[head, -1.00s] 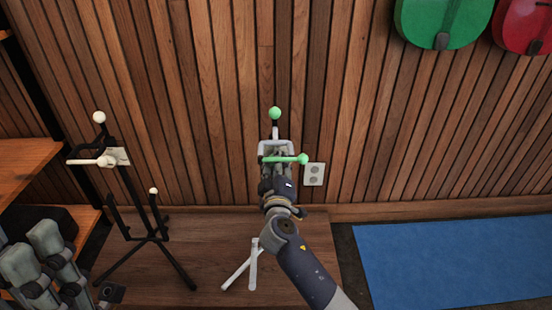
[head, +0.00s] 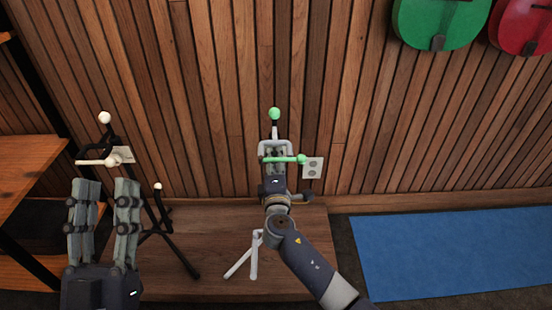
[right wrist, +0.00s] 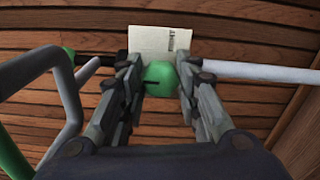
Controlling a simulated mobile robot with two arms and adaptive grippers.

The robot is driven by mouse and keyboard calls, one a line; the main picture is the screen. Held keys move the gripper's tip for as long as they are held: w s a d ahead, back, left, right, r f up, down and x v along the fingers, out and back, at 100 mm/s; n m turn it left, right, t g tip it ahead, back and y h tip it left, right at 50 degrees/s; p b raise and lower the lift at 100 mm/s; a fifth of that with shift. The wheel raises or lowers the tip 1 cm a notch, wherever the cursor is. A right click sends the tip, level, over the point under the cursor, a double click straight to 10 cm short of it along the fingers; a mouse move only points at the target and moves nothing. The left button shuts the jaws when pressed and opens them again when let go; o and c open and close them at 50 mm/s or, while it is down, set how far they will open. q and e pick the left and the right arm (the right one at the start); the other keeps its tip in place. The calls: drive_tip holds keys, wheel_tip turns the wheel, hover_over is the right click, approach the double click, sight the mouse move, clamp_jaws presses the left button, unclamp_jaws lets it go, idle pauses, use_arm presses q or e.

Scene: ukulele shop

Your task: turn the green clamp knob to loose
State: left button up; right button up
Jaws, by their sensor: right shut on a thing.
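The green clamp knob (right wrist: 160,80) sits between the fingers of my right gripper (right wrist: 158,66), which is shut on it in the right wrist view. A dark line marks the knob's face. In the head view my right gripper (head: 275,158) is at the upper part of the grey stand with green tips (head: 274,114) and hides the knob. A white label card (right wrist: 160,42) shows behind the knob; its print is too small to read. My left gripper (head: 103,188) is open and empty, in front of the black stand.
The black stand (head: 172,250) with white tips stands at left on the wooden platform (head: 215,280). A wooden shelf (head: 25,165) is at far left. A slatted wall is behind. A blue mat (head: 455,255) lies at right, and green and red instruments (head: 440,20) hang above it.

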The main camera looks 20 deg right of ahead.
use_arm(q)
drive_tip(key=shift+w+f+g, duration=0.5)
drive_tip(key=shift+f, duration=0.15)
use_arm(e)
drive_tip(key=shift+a+n, duration=0.1)
drive_tip(key=shift+n, duration=0.2)
drive_tip(key=o, duration=1)
drive_tip(key=shift+o, duration=0.2)
drive_tip(key=v, duration=1.2)
